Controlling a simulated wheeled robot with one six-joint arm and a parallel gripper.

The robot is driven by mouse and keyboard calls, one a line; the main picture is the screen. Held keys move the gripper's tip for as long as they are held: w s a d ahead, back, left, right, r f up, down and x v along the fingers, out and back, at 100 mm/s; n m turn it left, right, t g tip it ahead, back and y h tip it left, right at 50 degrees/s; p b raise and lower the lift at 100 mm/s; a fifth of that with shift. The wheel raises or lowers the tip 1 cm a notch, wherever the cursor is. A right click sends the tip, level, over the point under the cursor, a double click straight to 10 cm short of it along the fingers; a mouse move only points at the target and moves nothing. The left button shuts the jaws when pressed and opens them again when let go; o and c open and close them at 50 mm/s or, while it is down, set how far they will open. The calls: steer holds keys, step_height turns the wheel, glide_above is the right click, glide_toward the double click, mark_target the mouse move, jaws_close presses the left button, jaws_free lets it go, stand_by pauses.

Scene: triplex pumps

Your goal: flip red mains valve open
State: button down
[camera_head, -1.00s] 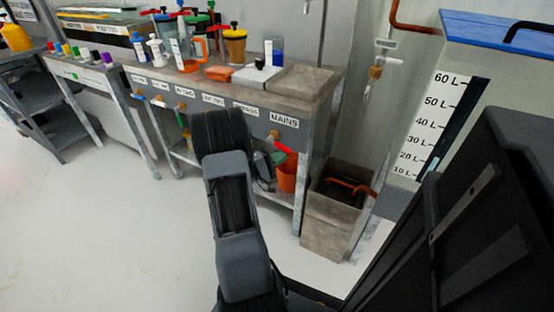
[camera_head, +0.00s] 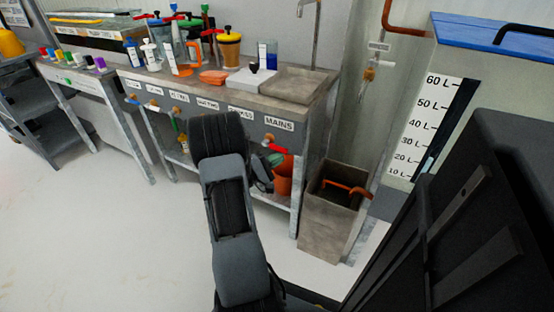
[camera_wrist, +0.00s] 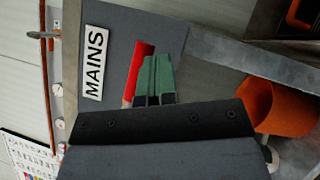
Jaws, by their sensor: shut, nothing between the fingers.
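The red mains valve handle (camera_head: 278,149) sits on the bench front just under the MAINS label (camera_head: 279,124). In the wrist view the red handle (camera_wrist: 138,68) shows as a tilted bar next to the sideways MAINS label (camera_wrist: 95,62). My gripper (camera_wrist: 154,76) has green fingertips, shut together with nothing between them. They lie right beside the handle and hide part of it; I cannot tell whether they touch.
An orange bucket (camera_head: 284,178) stands on the lower shelf, close to my gripper; it also shows in the wrist view (camera_wrist: 284,108). A grey bin (camera_head: 326,222) with an orange pipe stands right of the bench (camera_head: 309,92). The floor at left is clear.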

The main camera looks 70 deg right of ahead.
steer(key=shift+f, duration=0.1)
steer(key=w+a+f+b, duration=0.1)
steer(key=a+f+b, duration=0.1)
steer(key=a+f, duration=0.7)
steer(key=shift+w+f, duration=0.15)
stand_by(0.7)
